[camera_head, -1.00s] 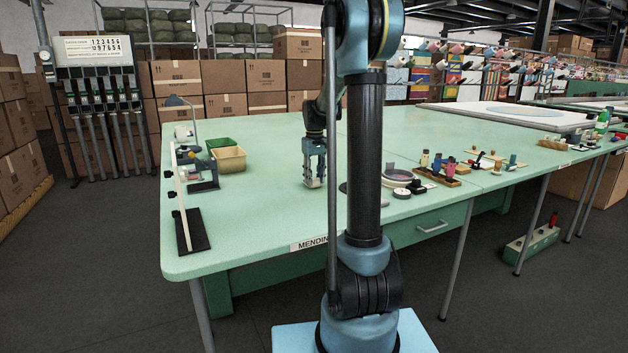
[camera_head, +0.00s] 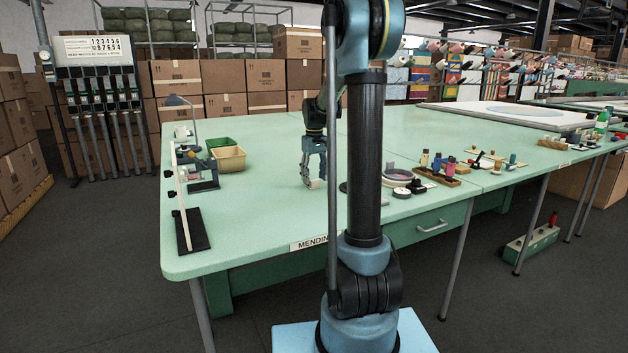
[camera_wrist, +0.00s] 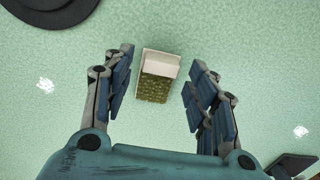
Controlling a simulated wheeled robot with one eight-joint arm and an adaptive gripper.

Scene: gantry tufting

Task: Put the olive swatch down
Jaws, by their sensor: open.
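The olive swatch (camera_wrist: 155,88) lies on the green table in the wrist view, with a pale band (camera_wrist: 160,64) along its far end. My gripper (camera_wrist: 160,85) is open, with one finger on each side of the swatch and a visible gap on both sides. In the head view my gripper (camera_head: 313,182) is low over the green tabletop (camera_head: 270,215). A small pale part of the swatch seems to show between the fingers there, but it is too small to be sure.
A dark round thing (camera_wrist: 50,8) lies at the upper left of the wrist view. A tan bin (camera_head: 229,160) and a black-based stand (camera_head: 193,230) are at the table's left. A wooden rack of spools (camera_head: 437,175) stands right of my arm. The table's front middle is clear.

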